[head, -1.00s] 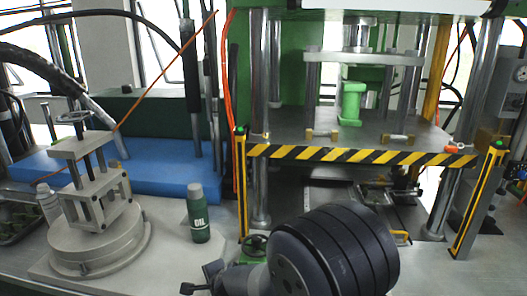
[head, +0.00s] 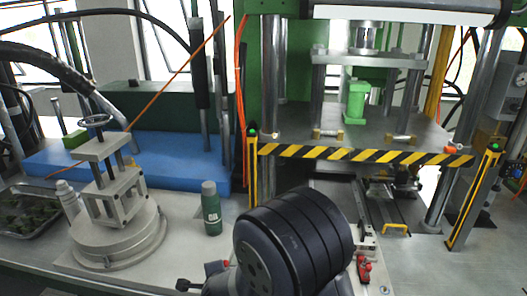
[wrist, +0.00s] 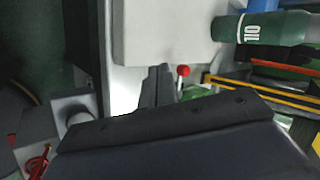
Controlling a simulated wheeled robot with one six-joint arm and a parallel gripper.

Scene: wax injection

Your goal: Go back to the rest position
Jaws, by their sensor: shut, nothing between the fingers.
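My gripper (wrist: 158,85) shows in the wrist view as two dark fingers close together, with nothing between them. It is over the pale bench beside a red ball knob (wrist: 183,71). The green oil bottle (wrist: 265,28) lies across the upper right of that view, apart from the fingers. In the head view the bottle (head: 211,210) stands upright on the bench. My dark arm joint fills the lower middle there, and I cannot make out the fingertips.
The press with its striped guard bar (head: 365,154) stands at right, a green piece (head: 356,100) on its plate. A grey clamp fixture (head: 113,235) stands on a round base at left. Bare bench lies around the bottle.

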